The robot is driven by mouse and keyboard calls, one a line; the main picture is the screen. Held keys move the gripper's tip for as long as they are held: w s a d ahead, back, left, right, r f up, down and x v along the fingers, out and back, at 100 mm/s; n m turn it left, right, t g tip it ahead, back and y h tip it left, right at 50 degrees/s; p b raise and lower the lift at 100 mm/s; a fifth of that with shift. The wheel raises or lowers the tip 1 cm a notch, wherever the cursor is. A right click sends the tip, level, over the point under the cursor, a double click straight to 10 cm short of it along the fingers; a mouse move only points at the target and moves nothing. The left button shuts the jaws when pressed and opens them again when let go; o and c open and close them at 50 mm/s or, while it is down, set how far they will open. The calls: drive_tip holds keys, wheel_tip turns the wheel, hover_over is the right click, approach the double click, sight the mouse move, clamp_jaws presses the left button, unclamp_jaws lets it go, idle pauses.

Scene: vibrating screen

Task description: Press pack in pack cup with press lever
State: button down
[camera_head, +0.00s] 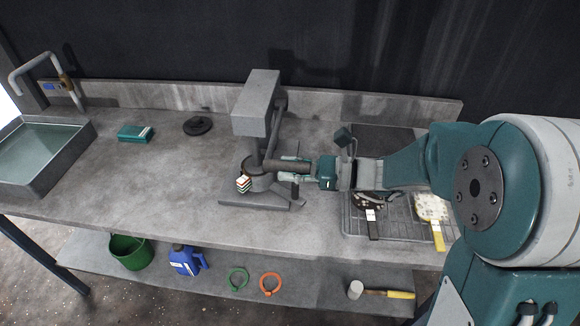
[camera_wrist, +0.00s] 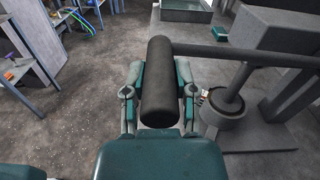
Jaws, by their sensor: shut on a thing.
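The press stands in the middle of the bench, with a grey block head (camera_head: 256,102) above a flat base (camera_head: 240,197). A round brownish cup (camera_wrist: 222,109) sits on the base, with the press's dark ram coming down into it. It also shows in the head view (camera_head: 259,181). A small striped tag (camera_head: 243,183) is at its front. The pack is not distinguishable inside. My gripper (camera_wrist: 160,85) is shut around the dark cylindrical grip of the press lever (camera_wrist: 159,68). The lever's rod (camera_wrist: 250,53) runs right toward the press, and the grip is low, near cup height.
A wire rack (camera_head: 400,229) with two paddle-like tools (camera_head: 431,209) lies right of the press. A sink (camera_head: 42,150), a green box (camera_head: 136,133) and a black disc (camera_head: 198,125) are at left.

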drive_tip(key=shift+r, duration=0.2)
drive_tip(key=w+r+m, duration=0.5)
drive_tip(key=w+r, duration=0.1)
drive_tip(key=r, duration=0.3)
drive_tip(key=w+r+m, duration=0.6)
drive_tip(key=r, duration=0.4)
drive_tip(key=shift+w+d+r, duration=0.15)
drive_tip(key=shift+w+d, duration=0.1)
drive_tip(key=c, duration=0.6)
unclamp_jaws()
drive_tip(key=shift+c, duration=0.2)
drive_tip(key=shift+o, duration=1.2)
drive_tip(key=shift+w, duration=0.15)
